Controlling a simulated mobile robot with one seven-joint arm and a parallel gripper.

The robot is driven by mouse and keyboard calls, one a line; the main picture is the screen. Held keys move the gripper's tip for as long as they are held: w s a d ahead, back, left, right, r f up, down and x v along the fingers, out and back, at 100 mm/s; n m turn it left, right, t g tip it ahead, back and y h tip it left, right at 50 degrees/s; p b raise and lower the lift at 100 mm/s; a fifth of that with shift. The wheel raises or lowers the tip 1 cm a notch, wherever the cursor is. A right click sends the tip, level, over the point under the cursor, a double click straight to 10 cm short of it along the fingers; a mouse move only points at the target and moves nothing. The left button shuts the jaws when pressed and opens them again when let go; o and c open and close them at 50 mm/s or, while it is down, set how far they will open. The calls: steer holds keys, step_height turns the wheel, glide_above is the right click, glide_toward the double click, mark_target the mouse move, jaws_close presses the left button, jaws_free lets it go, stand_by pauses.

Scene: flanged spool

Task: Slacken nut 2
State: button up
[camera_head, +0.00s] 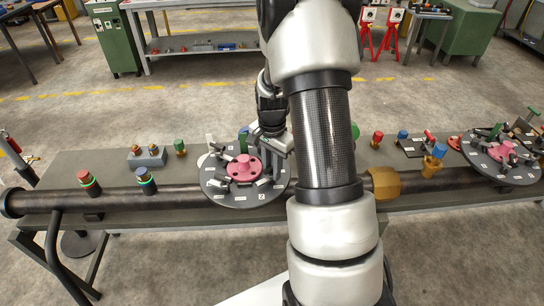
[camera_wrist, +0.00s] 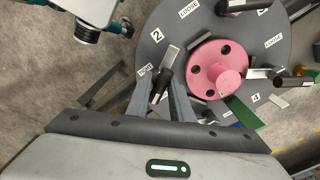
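A grey round plate (camera_wrist: 276,48) with a pink flanged hub (camera_wrist: 215,68) fills the upper right of the wrist view. The plate (camera_head: 213,190) and hub (camera_head: 243,167) also show on the bench in the head view. A label "2" (camera_wrist: 157,36) is near a dark handle with a pale metal tab (camera_wrist: 170,58). My gripper (camera_wrist: 162,82) has its two fingers on either side of this handle. Whether they press on it cannot be told. Nut 2 itself is not clearly visible. In the head view my gripper (camera_head: 275,130) is over the plate's far right edge, partly hidden by my arm.
Other dark handles (camera_wrist: 292,83) stand around the hub, close to my gripper, with several "LOOSE" labels. A long dark pipe (camera_head: 55,200) runs along the bench. A second plate with a pink hub (camera_head: 502,150) is at the far right. A grey block (camera_head: 147,156) stands left.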

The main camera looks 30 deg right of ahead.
steer(key=n, duration=0.6)
steer(key=shift+a+m+b, duration=0.1)
steer(key=shift+m+b, duration=0.25)
steer(key=shift+m, duration=0.75)
step_height(320, 180, up, 7)
steer(key=p, duration=0.5)
